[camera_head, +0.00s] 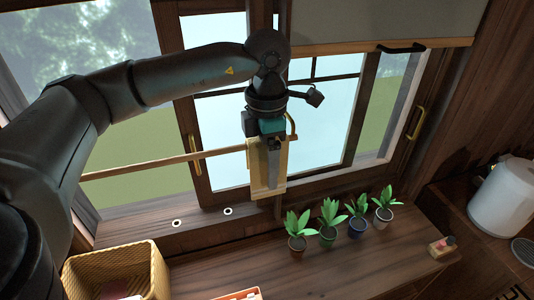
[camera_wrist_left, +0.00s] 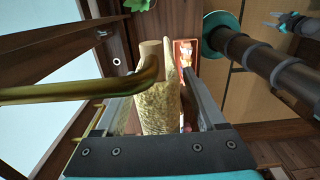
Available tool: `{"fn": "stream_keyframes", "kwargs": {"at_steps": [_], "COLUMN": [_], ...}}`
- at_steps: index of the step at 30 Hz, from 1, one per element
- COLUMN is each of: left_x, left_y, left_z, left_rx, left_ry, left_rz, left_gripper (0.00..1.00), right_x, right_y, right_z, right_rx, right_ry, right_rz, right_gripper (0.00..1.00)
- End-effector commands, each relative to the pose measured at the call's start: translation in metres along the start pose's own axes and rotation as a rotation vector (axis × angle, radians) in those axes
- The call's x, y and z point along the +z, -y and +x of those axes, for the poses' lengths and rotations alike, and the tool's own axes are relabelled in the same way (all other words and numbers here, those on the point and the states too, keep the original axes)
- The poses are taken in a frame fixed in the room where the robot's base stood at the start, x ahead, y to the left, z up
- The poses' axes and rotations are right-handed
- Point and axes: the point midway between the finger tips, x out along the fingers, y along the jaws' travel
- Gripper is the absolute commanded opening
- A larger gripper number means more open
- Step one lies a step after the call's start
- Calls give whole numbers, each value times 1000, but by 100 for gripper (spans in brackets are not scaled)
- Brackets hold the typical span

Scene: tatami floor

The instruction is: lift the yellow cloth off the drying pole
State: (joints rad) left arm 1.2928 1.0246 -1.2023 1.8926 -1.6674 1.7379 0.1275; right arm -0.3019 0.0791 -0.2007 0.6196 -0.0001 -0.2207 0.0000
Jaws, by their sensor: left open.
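In the left wrist view the cloth (camera_wrist_left: 160,112) hangs between the two fingers of my open left gripper (camera_wrist_left: 163,105).
A wicker basket (camera_head: 155,262) and the edge of an orange tray (camera_head: 238,295) stand at the lower left and bottom. Several potted plants (camera_head: 328,221) line the wooden sill below the cloth. A white kettle (camera_head: 505,195) is at the far right. Window frames stand close behind the pole.

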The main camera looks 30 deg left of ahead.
Motion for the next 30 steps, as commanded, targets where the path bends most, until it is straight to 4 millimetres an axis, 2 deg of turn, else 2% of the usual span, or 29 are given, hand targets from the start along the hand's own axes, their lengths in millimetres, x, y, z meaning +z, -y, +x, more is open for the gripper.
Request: {"fn": "stream_keyframes", "kwargs": {"at_steps": [6,25,30], "left_x": [0,0,0], "left_y": [0,0,0], "left_z": [1,1,1], "left_rx": [0,0,0], "left_ry": [0,0,0], "left_rz": [0,0,0], "left_gripper": [72,2,0], "right_x": [-1,-2,-2], "right_y": [0,0,0], "right_z": [0,0,0], "right_rx": [0,1,1], "right_ry": [-2,-3,-4], "right_rz": [0,1,1], "right_gripper": [50,50,50]}}
